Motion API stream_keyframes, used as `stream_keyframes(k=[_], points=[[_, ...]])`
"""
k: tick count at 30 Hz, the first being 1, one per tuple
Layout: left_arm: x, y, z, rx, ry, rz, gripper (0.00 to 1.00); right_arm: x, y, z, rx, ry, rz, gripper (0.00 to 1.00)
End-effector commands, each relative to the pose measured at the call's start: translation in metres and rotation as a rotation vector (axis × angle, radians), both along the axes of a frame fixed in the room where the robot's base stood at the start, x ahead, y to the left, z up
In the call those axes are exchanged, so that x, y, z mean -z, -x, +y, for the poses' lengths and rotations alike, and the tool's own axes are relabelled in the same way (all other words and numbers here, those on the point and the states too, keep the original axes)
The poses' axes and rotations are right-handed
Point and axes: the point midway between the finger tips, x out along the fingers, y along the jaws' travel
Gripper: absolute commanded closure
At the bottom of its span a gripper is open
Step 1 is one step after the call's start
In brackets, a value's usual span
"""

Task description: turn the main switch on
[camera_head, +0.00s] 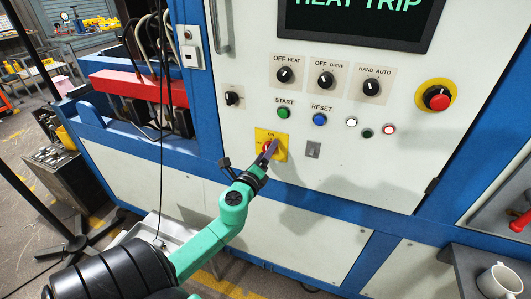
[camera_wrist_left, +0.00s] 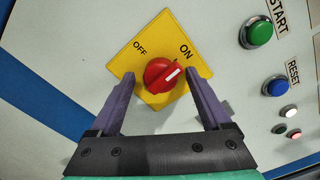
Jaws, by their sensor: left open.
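The main switch is a red rotary knob (camera_wrist_left: 160,75) on a yellow plate (camera_wrist_left: 152,30) marked OFF and ON. Its white mark points right and slightly up in the left wrist view, on the ON side. In the head view the yellow plate (camera_head: 283,147) is low on the white panel, with the knob partly hidden by my gripper. My left gripper (camera_wrist_left: 161,77) is open, its purple fingers on either side of the knob. I cannot tell whether they touch it. The left gripper also shows in the head view (camera_head: 266,153). My right gripper is in neither view.
A green START button (camera_head: 284,113) and a blue RESET button (camera_head: 320,119) sit above the switch. Black selector knobs are higher. A red emergency button (camera_head: 437,98) is at right. A grey shelf (camera_head: 462,265) with a white mug (camera_head: 499,281) is at lower right.

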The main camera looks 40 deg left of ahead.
Motion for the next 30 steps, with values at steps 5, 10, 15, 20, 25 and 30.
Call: stream_keyframes(k=[5,10,15,20,25,30], points=[[0.003,0.010,-0.004,0.002,0.002,0.002,0.19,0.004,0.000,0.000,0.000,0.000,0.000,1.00],[0.007,0.043,-0.015,0.002,0.003,0.004,0.19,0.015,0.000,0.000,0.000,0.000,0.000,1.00],[0.008,0.089,-0.030,-0.002,0.003,0.004,0.19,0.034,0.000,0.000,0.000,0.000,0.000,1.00],[0.009,0.124,-0.042,-0.004,0.004,0.001,0.19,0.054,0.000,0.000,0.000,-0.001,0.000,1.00],[0.002,0.138,-0.047,-0.003,0.001,0.000,0.19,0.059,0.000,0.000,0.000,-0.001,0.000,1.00],[0.000,0.138,-0.047,-0.002,0.000,-0.001,0.19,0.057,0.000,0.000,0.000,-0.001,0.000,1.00]])
